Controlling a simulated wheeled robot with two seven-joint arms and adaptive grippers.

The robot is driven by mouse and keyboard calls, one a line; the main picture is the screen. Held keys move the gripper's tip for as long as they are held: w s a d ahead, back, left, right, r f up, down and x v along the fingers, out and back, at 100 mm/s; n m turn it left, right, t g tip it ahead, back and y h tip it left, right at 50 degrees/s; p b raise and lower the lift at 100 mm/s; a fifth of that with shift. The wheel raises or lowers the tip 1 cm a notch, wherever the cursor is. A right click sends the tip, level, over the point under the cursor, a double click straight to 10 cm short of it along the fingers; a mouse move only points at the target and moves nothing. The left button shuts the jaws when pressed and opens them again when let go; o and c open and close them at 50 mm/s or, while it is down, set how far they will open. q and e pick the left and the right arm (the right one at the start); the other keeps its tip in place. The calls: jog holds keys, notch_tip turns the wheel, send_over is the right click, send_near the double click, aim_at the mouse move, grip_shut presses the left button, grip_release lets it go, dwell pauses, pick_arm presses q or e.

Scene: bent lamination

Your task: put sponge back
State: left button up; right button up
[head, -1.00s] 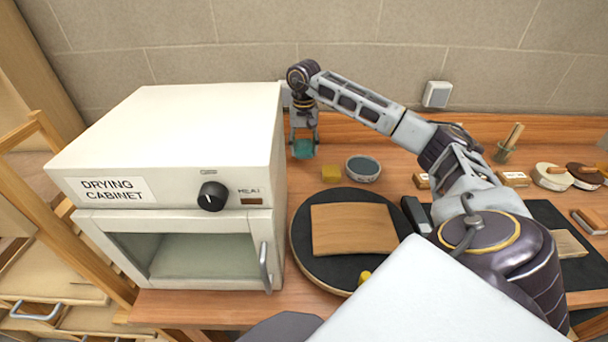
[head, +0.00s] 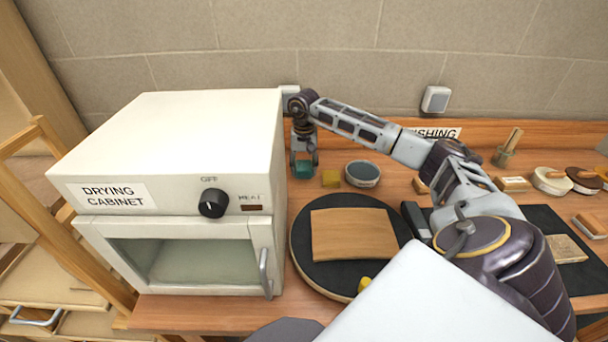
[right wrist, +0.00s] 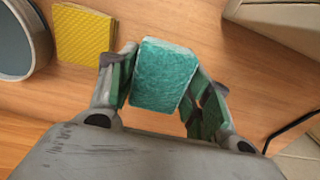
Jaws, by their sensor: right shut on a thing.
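The teal sponge (right wrist: 164,76) is a rough-surfaced block between the two fingers of my right gripper (right wrist: 160,88) in the right wrist view. The gripper is shut on it. In the head view my right gripper (head: 303,164) points down with the sponge (head: 303,170) at its tips, beside the drying cabinet's right rear side. I cannot tell whether the sponge touches the bench. A yellow waffle-textured block (right wrist: 84,38) lies on the bench just left of the gripper in the wrist view; it also shows in the head view (head: 331,178). My left gripper is not seen.
A round bowl (head: 362,173) stands beside the yellow block. The white drying cabinet (head: 180,140) has its door shut. A black round turntable (head: 303,246) carries a wooden sheet (head: 353,234). Brushes, blocks and round pots crowd the bench's right side.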

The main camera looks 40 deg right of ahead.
aim_at(304, 165)
notch_tip(304, 165, down, 3)
jog(key=shift+r, duration=0.15)
jog(key=shift+f, duration=0.55)
jog(key=o, duration=0.9)
jog(key=shift+r, duration=0.45)
notch_tip(304, 165, up, 6)
jog(key=shift+r, duration=0.2)
notch_tip(304, 165, up, 3)
jog(key=shift+r, duration=0.1)
jog(key=shift+r+b, duration=0.3)
jog(key=shift+r, duration=0.65)
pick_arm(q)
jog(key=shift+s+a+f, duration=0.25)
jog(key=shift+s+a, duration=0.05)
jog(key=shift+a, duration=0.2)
